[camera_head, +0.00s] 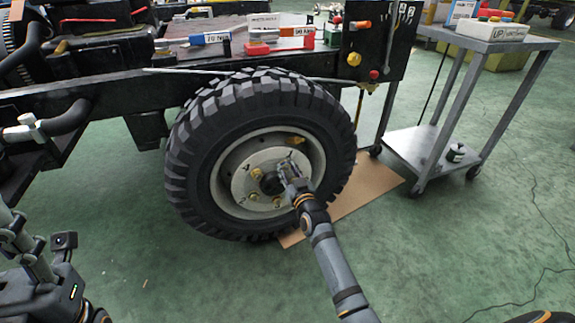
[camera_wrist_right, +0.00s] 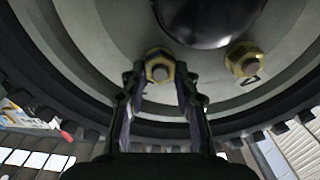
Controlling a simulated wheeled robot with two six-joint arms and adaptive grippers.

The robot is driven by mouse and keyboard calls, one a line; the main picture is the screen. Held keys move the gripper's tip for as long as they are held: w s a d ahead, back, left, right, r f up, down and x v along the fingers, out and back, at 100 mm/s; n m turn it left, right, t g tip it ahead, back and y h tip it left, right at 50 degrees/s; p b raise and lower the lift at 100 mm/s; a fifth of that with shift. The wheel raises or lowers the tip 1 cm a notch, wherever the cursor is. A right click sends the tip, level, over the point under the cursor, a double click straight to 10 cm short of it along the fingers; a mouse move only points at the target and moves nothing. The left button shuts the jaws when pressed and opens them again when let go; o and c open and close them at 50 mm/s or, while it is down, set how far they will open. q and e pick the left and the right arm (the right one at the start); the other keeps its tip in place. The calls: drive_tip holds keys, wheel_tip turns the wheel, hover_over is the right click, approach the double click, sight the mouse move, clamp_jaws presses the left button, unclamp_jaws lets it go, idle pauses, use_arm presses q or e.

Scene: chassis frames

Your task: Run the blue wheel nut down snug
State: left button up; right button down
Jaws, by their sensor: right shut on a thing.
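The big black-tyred wheel (camera_head: 190,150) is mounted on the chassis, with a pale grey hub and several brass-coloured nuts. My right gripper (camera_head: 287,168) reaches the upper right of the hub. In the right wrist view, its two fingers (camera_wrist_right: 160,78) are shut on a brass-coloured wheel nut (camera_wrist_right: 158,66) on a stud. No blue shows on this nut. Another brass nut (camera_wrist_right: 244,60) sits to its right, apart from the fingers. The dark round hub centre (camera_wrist_right: 208,15) is above them. My left arm is at the lower left of the head view; its gripper (camera_head: 60,290) does not show clearly.
The chassis rail (camera_head: 90,90) runs above the wheel, with coloured, labelled trays (camera_head: 260,48) on its deck. A grey cart (camera_head: 490,40) stands to the right. A cardboard sheet (camera_head: 365,185) lies under the wheel. The green floor in front is mostly clear, with a thin cable at the right.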

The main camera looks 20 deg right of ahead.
drive_tip(key=c, duration=1.3)
unclamp_jaws()
drive_tip(key=s, duration=1.2)
drive_tip(key=shift+d, duration=0.2)
